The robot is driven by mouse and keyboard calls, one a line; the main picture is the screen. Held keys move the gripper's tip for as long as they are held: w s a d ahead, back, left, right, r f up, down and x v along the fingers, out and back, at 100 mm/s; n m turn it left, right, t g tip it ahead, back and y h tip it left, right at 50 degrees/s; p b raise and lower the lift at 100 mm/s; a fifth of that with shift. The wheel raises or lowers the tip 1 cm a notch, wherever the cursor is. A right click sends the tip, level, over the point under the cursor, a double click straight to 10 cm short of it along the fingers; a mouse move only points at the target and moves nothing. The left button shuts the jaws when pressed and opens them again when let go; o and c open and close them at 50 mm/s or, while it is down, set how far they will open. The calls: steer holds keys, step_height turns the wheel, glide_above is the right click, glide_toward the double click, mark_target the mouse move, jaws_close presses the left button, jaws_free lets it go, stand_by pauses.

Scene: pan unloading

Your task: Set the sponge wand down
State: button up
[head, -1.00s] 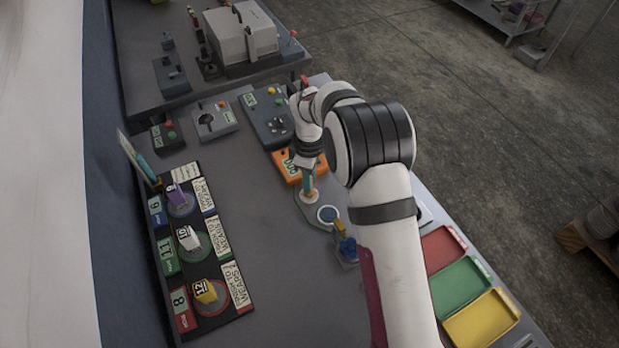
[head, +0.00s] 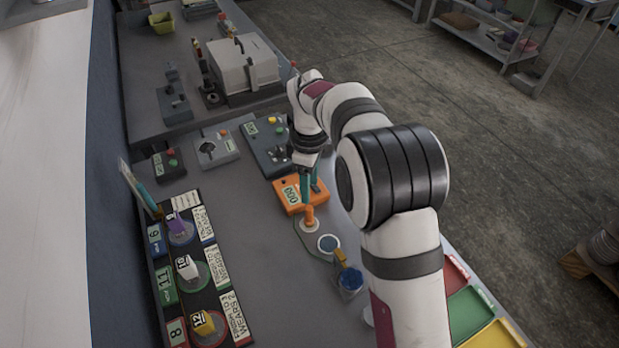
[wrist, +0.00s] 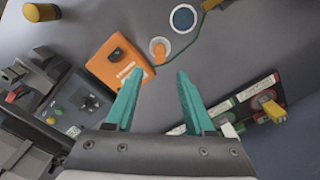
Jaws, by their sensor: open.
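The sponge wand, as far as I can tell, is the orange piece (head: 309,217) standing in a pale round holder (head: 309,226) on the grey bench. In the wrist view its orange top (wrist: 158,48) shows inside the holder's pale ring, just beyond my fingertips. My gripper (head: 309,196) has teal fingers and hangs above the wand, pointing down. In the wrist view my gripper (wrist: 165,75) is open, with nothing between its fingers. The sponge end of the wand is hidden.
An orange box (head: 288,194) sits close beside my fingers.

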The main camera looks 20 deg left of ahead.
steer(key=s+d+r+m, duration=1)
steer(key=d+r+m, duration=0.1)
steer(key=d, duration=0.3)
steer(key=s+d+f+m+y, duration=0.1)
steer(key=s+d+m, duration=0.2)
steer(key=s+m, duration=0.3)
steer(key=s+d+f+m, duration=0.1)
steer(key=s+d+m, duration=0.3)
steer(key=s, duration=0.8)
steer(key=m, duration=0.2)
steer(key=shift+s+d+f+m+y, duration=0.2)
steer(key=shift+d+f+m+y, duration=0.1)
steer(key=shift+f+y, duration=0.1)
